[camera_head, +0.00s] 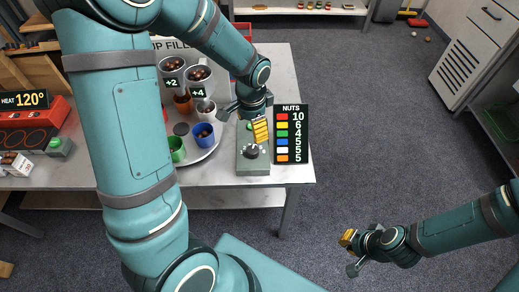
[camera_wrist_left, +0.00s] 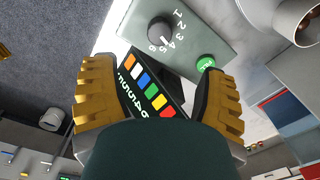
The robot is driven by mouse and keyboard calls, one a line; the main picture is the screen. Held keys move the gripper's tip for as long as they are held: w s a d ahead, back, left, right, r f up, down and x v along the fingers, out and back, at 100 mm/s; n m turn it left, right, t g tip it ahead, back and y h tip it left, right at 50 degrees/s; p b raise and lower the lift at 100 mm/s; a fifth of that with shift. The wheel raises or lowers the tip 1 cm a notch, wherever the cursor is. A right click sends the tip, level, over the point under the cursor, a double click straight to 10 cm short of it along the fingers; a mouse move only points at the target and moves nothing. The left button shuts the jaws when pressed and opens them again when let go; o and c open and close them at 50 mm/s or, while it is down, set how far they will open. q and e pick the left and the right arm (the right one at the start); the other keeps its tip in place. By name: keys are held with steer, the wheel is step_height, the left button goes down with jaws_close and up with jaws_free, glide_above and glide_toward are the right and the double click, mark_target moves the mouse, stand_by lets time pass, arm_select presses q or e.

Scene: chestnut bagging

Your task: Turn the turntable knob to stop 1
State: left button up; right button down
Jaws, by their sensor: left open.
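The turntable knob (camera_head: 251,151) is a dark round knob on a grey-green box at the front edge of the table. In the left wrist view the knob (camera_wrist_left: 160,32) has stops 1 to 6 printed around it. Its white mark appears to point near 4 or 5; I cannot tell exactly which. My left gripper (camera_head: 261,130) hangs just above the box. In the left wrist view its yellow fingers (camera_wrist_left: 152,75) are wide apart and empty, with the knob beyond their tips. My right gripper (camera_head: 349,253) is off the table at the lower right, too small to read.
A green button (camera_wrist_left: 206,63) is on the box beside the knob. The NUTS sign (camera_head: 291,135) stands just right of the box. The round turntable (camera_head: 205,153) with several coloured cups is to the left, under two nut-filled dispensers (camera_head: 199,80). The floor at right is mostly clear.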

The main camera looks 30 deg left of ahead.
mark_target(253, 149)
arm_select(q)
step_height(253, 149, down, 12)
steer(key=b, duration=0.2)
steer(key=shift+w+a+b, duration=0.1)
steer(key=shift+b, duration=0.3)
steer(key=c, duration=1.2)
